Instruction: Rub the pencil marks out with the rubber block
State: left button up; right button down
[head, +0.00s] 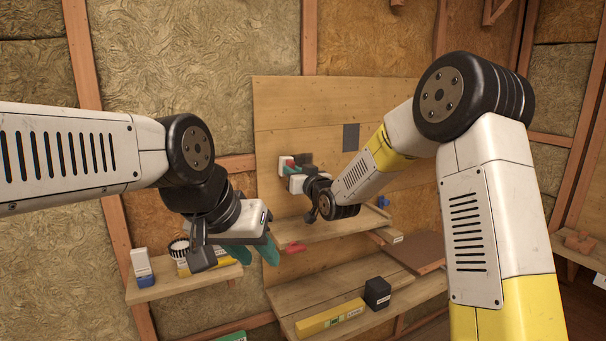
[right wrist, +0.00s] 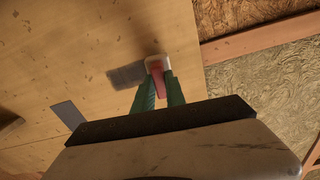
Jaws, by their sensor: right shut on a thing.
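The rubber block (right wrist: 155,63), white with a red part, is held between the green fingers of my right gripper (right wrist: 159,88). In the head view the block (head: 286,160) is up against the wooden wall board (head: 275,110); whether it presses on it I cannot tell. The pencil marks (right wrist: 127,75) are a dark grey smudged patch just left of the block in the right wrist view. In the head view the marks (head: 306,158) show right of the block, above my right gripper (head: 289,168). My left gripper (head: 258,256) is open and empty, low over the left shelf.
A sharp-edged grey rectangle (head: 351,137) is on the board to the right. A small shelf (head: 330,229) juts out below my right gripper. The left shelf (head: 165,290) holds a white-and-blue container (head: 142,266) and a striped cup (head: 179,249). A black block (head: 377,293) stands on the lower bench.

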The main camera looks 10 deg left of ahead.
jog(key=shift+x, duration=0.95)
dwell(0.6)
jog(key=w+d, duration=0.6)
jog(key=d, duration=0.3)
jog(key=shift+w+d, duration=0.25)
dwell(0.7)
jog(key=shift+a+r, duration=0.1)
jog(key=shift+s+a, duration=1.15)
jog(key=shift+a, duration=0.5)
jog(key=shift+s+a, duration=1.1)
jog(key=shift+a, duration=0.6)
jog(key=shift+s+a, duration=1.15)
jog(key=shift+a, duration=0.5)
jog(key=shift+s+d, duration=0.1)
